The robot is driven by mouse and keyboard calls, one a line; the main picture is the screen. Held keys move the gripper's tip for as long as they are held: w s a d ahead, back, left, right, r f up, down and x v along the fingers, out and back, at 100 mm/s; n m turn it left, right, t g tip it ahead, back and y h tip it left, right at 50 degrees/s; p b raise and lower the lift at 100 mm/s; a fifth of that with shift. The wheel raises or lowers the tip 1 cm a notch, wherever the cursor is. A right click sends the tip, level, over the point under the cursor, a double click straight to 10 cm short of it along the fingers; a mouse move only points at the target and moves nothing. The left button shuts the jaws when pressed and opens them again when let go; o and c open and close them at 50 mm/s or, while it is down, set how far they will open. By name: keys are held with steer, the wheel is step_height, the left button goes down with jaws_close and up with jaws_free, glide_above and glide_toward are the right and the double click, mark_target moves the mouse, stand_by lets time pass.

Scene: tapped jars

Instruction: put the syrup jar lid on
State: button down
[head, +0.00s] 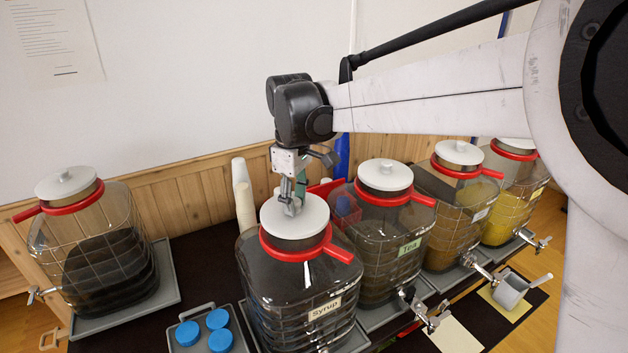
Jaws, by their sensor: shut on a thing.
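The syrup jar (302,290) is a large smoky clear jar with a red collar and a label reading "Syrup", at the front centre. Its round white lid (315,219) is at the jar mouth, above the red collar, and looks about level. I cannot tell whether it rests fully on the rim or is slightly above it. My gripper (291,207) points down from above and is shut on the lid's knob, which the fingers mostly hide.
The tea jar (376,250) stands close to the right, with other lidded jars beyond it. A dark-filled jar (105,265) stands at the left on a grey tray. Blue caps (217,319) lie on a small tray at the front. A pale cylinder (243,200) stands behind.

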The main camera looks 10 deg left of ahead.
steer(key=shift+f+b, duration=0.45)
steer(key=shift+f, duration=0.3)
stand_by(0.3)
steer(key=c, duration=1.3)
jaws_free()
steer(key=shift+c, duration=0.2)
steer(key=shift+r, duration=0.1)
step_height(320, 180, up, 12)
